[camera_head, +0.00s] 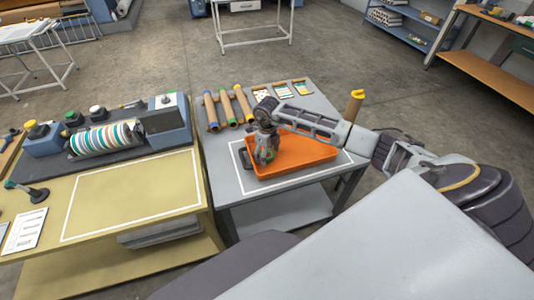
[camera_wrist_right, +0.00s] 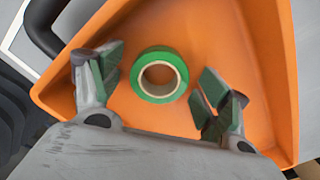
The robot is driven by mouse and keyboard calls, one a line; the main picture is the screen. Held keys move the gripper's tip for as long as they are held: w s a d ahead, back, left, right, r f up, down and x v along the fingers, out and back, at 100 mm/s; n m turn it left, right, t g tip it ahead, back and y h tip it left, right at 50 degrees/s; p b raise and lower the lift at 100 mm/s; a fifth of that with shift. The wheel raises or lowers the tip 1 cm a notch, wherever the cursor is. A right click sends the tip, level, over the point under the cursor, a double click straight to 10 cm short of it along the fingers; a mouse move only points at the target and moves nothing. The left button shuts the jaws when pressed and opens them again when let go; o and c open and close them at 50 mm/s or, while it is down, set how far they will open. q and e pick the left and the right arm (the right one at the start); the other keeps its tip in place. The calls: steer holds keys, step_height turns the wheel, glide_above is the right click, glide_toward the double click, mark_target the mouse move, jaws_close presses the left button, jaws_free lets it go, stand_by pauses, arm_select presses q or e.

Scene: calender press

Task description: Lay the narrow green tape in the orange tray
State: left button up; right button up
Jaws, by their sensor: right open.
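The green tape (camera_wrist_right: 160,75) is a narrow roll with a pale core. In the right wrist view it lies flat on the floor of the orange tray (camera_wrist_right: 265,60). My right gripper (camera_wrist_right: 158,90) is open, with one finger on each side of the tape and a gap to each. In the head view the orange tray (camera_head: 312,155) sits on the grey table, and my right gripper (camera_head: 262,155) reaches down into its left part. The tape is hidden there behind the gripper. My left gripper is not in view.
The grey table (camera_head: 230,180) has a white outline around the tray. Several cardboard tubes (camera_head: 228,107) and label cards (camera_head: 280,90) lie behind it. A roller machine (camera_head: 105,138) stands on the yellow table (camera_head: 130,190) at the left, whose outlined front area is clear.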

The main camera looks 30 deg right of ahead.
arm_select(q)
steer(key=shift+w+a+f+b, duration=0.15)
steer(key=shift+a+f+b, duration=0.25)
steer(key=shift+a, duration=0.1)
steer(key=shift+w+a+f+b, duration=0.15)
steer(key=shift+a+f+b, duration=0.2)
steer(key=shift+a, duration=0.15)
arm_select(e)
step_height(320, 180, up, 12)
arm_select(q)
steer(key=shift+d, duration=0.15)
arm_select(e)
steer(key=shift+r, duration=0.1)
